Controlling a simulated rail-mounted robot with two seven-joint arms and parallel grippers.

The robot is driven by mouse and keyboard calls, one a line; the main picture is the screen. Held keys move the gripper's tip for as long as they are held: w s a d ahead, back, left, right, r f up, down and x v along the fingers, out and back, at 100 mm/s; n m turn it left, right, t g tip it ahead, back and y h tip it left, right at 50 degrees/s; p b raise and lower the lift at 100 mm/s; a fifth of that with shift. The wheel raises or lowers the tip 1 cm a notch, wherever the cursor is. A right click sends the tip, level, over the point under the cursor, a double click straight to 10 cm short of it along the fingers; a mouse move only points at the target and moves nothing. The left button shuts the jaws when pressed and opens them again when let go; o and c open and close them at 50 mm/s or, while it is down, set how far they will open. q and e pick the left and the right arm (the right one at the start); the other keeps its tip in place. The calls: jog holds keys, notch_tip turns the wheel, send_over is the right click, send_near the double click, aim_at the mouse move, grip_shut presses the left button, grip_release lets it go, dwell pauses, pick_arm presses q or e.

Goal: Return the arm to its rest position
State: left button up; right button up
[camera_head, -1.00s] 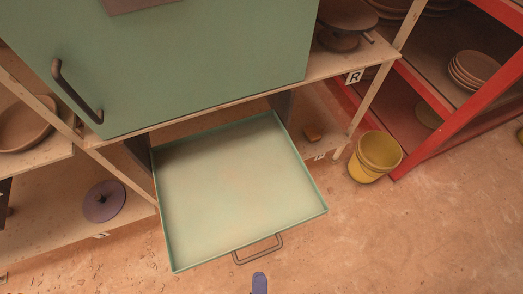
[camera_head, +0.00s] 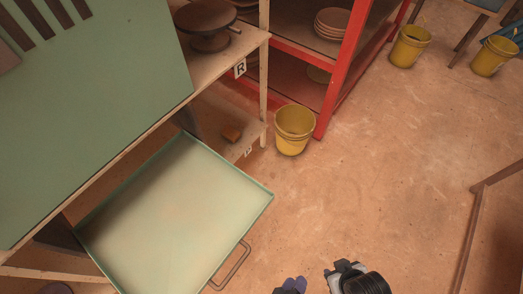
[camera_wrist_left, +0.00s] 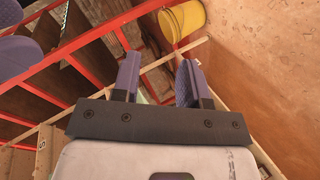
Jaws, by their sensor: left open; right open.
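My left gripper (camera_head: 292,286) shows only as purple fingertips at the bottom edge of the head view. In the left wrist view its two purple fingers (camera_wrist_left: 158,82) are apart with nothing between them. A grey and black part of my right gripper (camera_head: 355,280) shows at the bottom edge, right of the purple fingertips; it is open, its fingers hard to make out. Both grippers are in front of the pulled-out pale green drawer (camera_head: 185,215), to the right of its handle, apart from it. Most of both arms is out of the picture.
Further buckets stand at the back right. The floor (camera_head: 390,170) in the middle is clear.

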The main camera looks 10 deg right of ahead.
pick_arm(q)
jog(key=s+a+r+m+g+y+p, duration=0.15)
jog(key=a+r+m+g, duration=0.25)
jog(key=a, duration=0.5)
jog(key=s+a+r+m+g+y+p, duration=0.1)
jog(key=a+r+m+g+y+p, duration=0.2)
jog(key=a, duration=0.6)
jog(key=w+a+r+y+p, duration=0.35)
jog(key=a+r+p, duration=0.75)
jog(key=a+r, duration=0.6)
notch_tip(320, 180, up, 40)
jog(key=d+p, duration=0.2)
jog(key=p, duration=3.5)
jog(key=shift+f+n+t+y, duration=0.2)
jog(key=shift+n+t+y, duration=0.1)
jog(key=shift+t, duration=0.1)
jog(key=shift+s, duration=0.1)
